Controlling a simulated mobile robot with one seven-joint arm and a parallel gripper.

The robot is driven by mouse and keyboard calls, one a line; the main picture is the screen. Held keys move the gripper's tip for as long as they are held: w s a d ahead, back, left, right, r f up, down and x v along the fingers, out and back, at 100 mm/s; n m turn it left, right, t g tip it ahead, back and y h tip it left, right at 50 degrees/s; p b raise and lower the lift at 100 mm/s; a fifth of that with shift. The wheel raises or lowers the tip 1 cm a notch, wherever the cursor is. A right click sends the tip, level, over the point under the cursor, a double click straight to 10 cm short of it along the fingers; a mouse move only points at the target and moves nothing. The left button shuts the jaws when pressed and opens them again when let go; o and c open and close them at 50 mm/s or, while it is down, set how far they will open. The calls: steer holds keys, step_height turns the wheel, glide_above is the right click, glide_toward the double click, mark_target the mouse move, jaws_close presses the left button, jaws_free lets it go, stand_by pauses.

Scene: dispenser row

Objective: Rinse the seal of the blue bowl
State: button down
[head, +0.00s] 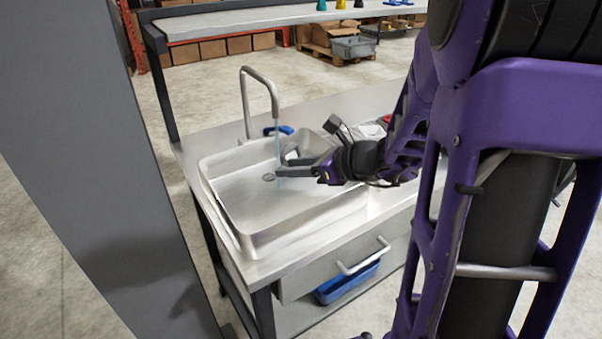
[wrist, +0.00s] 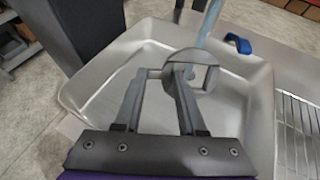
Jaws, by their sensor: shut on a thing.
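My gripper (head: 287,163) reaches over the steel sink basin (head: 225,238) from the right. In the wrist view, my gripper (wrist: 180,73) is shut on a grey round piece (wrist: 206,57), probably the seal, held at the fingertips above the basin floor. In the head view this piece is too small to make out clearly. The tap (head: 246,105) is running, and its thin bluish water stream (head: 277,140) falls close to the fingertips. In the wrist view the stream (wrist: 211,30) comes down at the held piece. I cannot clearly make out a blue bowl.
A blue looped item (head: 280,130) lies at the basin's back edge. A wire rack (wrist: 298,125) is right of the basin. A blue bin (head: 345,285) sits below the drawer. A grey post (head: 85,160) stands at left. Shelving is behind.

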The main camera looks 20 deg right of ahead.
steer(key=shift+w+a+f, duration=0.1)
steer(key=shift+w+a, duration=0.2)
steer(key=shift+w, duration=0.65)
steer(key=shift+w+a, duration=0.35)
steer(key=shift+w, duration=0.55)
steer(key=shift+w+a+f, duration=0.1)
steer(key=shift+w+a, duration=0.2)
steer(key=shift+w, duration=0.65)
steer(key=shift+s, duration=0.15)
stand_by(1.2)
steer(key=s+d+r, duration=0.1)
steer(key=s+d, duration=0.1)
steer(key=s, duration=0.6)
steer(key=shift+s+d+r+p, duration=0.2)
steer(key=shift+d+r+p, duration=0.1)
steer(key=shift+d+p, duration=0.1)
steer(key=shift+a, duration=0.1)
